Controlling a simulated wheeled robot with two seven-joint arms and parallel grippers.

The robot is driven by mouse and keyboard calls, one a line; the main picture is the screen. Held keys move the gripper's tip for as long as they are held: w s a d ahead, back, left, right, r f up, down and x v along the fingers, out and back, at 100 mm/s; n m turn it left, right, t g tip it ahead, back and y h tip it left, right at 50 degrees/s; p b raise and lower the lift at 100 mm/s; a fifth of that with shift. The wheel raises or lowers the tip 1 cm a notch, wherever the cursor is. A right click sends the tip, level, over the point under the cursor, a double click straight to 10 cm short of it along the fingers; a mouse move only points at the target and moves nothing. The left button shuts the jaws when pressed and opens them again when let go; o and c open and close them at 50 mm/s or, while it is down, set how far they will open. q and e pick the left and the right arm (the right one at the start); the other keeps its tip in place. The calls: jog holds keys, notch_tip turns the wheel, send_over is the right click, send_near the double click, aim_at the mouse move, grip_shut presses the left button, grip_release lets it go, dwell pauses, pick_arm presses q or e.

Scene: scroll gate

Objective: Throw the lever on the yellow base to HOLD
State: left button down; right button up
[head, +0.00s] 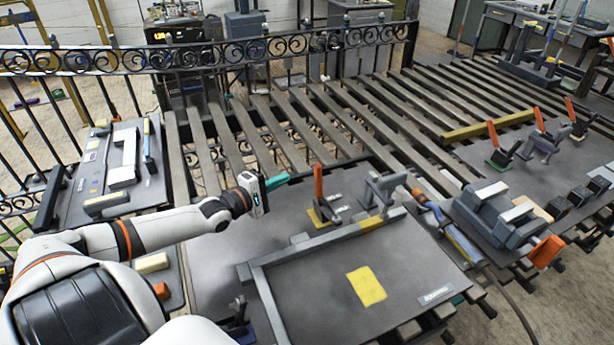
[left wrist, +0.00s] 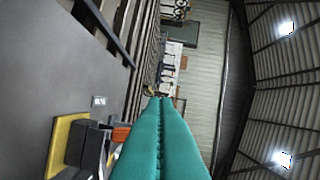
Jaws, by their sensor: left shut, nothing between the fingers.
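The lever has an orange handle (head: 318,180) that stands about upright in the head view. Its dark bracket sits on a small yellow base (head: 315,222) at the back of the near grey table. In the left wrist view the yellow base (left wrist: 62,150) is at the lower left, and the orange handle (left wrist: 121,134) is partly hidden behind my fingers. My left gripper (head: 277,182) has teal fingers, shut and empty, to the left of the handle with a visible gap in the head view. A small pale label plate (left wrist: 99,101) lies beside the base; its words are too small to read. My right gripper is not in view.
A grey clamp (head: 382,192) stands just right of the lever. A raised grey rail (head: 320,238) runs in front of it. A yellow patch (head: 367,286) lies on the table. Other orange-handled levers (head: 497,145) stand on the right-hand table. Slats and an iron railing are behind.

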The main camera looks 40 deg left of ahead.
aim_at(319, 182)
pick_arm(q)
jog(key=w+d+p, duration=0.3)
jog(key=w+d, duration=0.1)
jog(key=w, duration=0.1)
jog(key=shift+w+d+r, duration=0.15)
jog(key=shift+w+d, duration=0.15)
jog(key=shift+w, duration=0.05)
dwell(0.4)
